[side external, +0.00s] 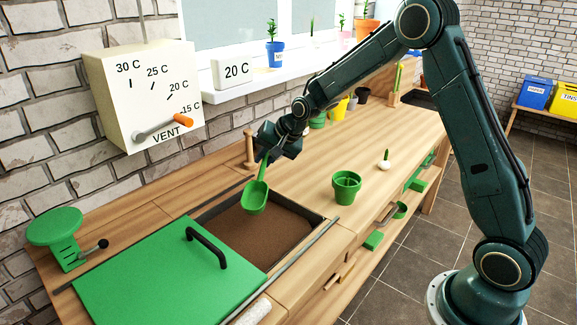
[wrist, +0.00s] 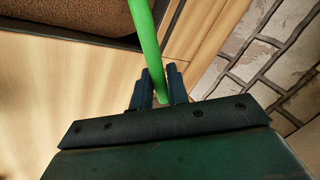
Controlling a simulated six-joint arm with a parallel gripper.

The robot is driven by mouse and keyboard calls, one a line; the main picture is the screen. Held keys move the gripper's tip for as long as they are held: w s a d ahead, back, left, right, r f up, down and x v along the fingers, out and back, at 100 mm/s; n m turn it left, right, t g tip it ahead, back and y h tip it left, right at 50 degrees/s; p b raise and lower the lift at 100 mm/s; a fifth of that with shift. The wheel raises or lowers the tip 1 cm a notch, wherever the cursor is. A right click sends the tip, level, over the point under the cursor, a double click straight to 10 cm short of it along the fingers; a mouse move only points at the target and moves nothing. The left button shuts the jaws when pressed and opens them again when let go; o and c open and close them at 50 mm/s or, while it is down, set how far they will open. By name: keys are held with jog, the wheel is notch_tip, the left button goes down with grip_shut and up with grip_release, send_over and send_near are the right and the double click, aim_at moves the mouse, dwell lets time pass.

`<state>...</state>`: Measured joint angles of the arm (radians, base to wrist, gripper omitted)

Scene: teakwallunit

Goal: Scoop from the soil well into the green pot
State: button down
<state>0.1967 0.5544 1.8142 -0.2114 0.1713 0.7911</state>
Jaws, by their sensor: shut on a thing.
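My gripper (side external: 268,145) is shut on the handle of a green scoop (side external: 256,197). The scoop hangs with its bowl low, above the back part of the soil well (side external: 248,230). I cannot tell whether the bowl holds soil. In the wrist view the green scoop handle (wrist: 146,40) runs up from between the fingers of my gripper (wrist: 160,88), and its bowl is out of view. The well holds brown soil and is partly uncovered. The green pot (side external: 346,186) stands upright on the bench to the right of the well, apart from the scoop.
A green lid (side external: 150,275) with a black handle covers the left of the well. A wooden peg stand (side external: 249,150) stands behind the well. A small white bulb (side external: 385,163) with a green shoot sits right of the pot. A vent box (side external: 145,95) juts from the wall.

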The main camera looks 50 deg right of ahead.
jog(key=shift+s+a+f+y, duration=0.8)
jog(key=shift+a+f, duration=0.85)
jog(key=shift+f, duration=4.15)
jog(key=shift+m+g+y, duration=0.5)
jog(key=shift+g, duration=0.3)
jog(key=r, duration=0.3)
jog(key=d+r, duration=0.1)
jog(key=r, duration=0.2)
jog(key=w+d+r, duration=0.1)
jog(key=r, duration=0.2)
